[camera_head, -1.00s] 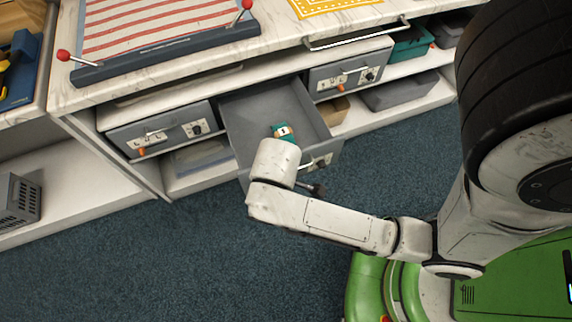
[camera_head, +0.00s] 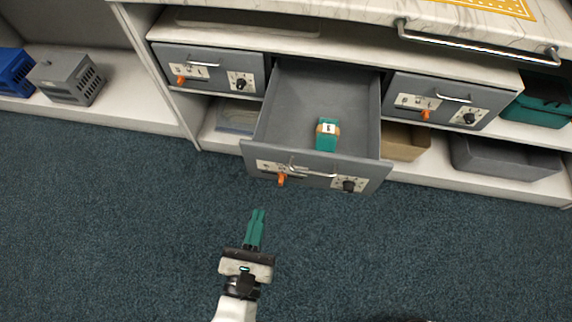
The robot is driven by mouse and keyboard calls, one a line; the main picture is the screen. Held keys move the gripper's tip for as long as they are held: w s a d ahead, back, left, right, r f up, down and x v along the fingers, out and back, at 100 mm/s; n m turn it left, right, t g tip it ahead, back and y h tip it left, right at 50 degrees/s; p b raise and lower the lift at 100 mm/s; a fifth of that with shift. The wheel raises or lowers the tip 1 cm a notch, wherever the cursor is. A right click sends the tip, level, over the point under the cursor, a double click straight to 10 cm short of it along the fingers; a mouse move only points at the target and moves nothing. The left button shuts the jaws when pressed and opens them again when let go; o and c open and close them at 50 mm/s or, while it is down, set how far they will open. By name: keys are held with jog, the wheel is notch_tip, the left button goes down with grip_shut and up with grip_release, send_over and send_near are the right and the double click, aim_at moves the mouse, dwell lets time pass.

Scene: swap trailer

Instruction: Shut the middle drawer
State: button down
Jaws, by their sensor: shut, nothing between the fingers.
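The middle drawer (camera_head: 263,130) is grey and stands pulled out between two shut drawers. Its front carries a metal handle (camera_head: 312,172), an orange knob and a black dial. A small teal and tan item (camera_head: 328,135) with a white label lies inside it. My gripper (camera_head: 257,218) has teal fingers, shut together with nothing between them. It is in front of the drawer, below its left part in the picture, apart from the drawer front, and points toward the cabinet.
The left drawer (camera_head: 210,70) and right drawer (camera_head: 452,100) are shut. A metal rail (camera_head: 480,48) sticks out from the counter edge at upper right. Bins (camera_head: 505,158) stand on the lower shelf. The blue carpet (camera_head: 120,230) in front is clear.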

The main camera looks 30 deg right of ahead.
aim_at(274, 152)
jog(key=b+x, duration=0.2)
jog(key=x, duration=1.1)
jog(key=shift+w+d, duration=0.2)
jog(key=b+x, duration=0.5)
jog(key=x, duration=2.4)
jog(key=shift+w+b, duration=0.25)
jog(key=shift+b, duration=0.1)
jog(key=shift+d+r, duration=0.1)
jog(key=shift+d, duration=0.1)
